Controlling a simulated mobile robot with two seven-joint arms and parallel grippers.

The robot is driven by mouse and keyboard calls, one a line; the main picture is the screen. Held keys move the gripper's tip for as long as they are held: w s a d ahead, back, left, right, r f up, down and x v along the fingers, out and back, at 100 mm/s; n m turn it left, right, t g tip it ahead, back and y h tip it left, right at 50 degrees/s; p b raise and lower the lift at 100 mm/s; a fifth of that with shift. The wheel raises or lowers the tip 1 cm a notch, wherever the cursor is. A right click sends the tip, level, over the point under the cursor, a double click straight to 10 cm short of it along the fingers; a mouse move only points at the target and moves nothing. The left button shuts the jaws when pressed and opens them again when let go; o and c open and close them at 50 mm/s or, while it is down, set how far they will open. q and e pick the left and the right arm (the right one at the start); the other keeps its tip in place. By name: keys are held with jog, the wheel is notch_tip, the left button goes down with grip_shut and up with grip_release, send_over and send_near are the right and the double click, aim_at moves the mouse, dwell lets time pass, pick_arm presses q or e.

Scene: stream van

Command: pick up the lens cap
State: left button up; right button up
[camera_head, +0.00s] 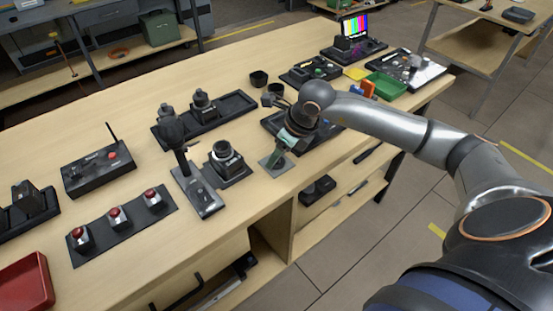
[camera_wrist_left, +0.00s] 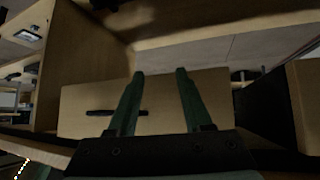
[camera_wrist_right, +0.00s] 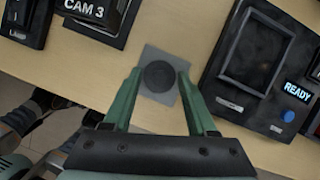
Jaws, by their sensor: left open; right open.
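The lens cap is a dark round disc (camera_wrist_right: 160,76) lying on a small grey square mat (camera_wrist_right: 160,97) on the wooden bench, in the right wrist view. My right gripper (camera_wrist_right: 160,73) is open, with its green fingertips on either side of the cap in that view; I cannot tell whether they touch it. In the head view my right gripper (camera_head: 279,152) is low over the mat (camera_head: 267,161), and the cap is hidden. My left gripper (camera_wrist_left: 160,72) is open and empty in the left wrist view, facing a wooden drawer front.
A CAM 3 device (camera_wrist_right: 92,14) stands left of the mat, and a black unit with a READY display (camera_wrist_right: 297,92) is close on the right. A stand with a black microphone-like top (camera_head: 198,191) and a red-button panel (camera_head: 122,225) are farther left. The bench's front edge is close.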

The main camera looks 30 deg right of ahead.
grip_shut()
dwell(0.4)
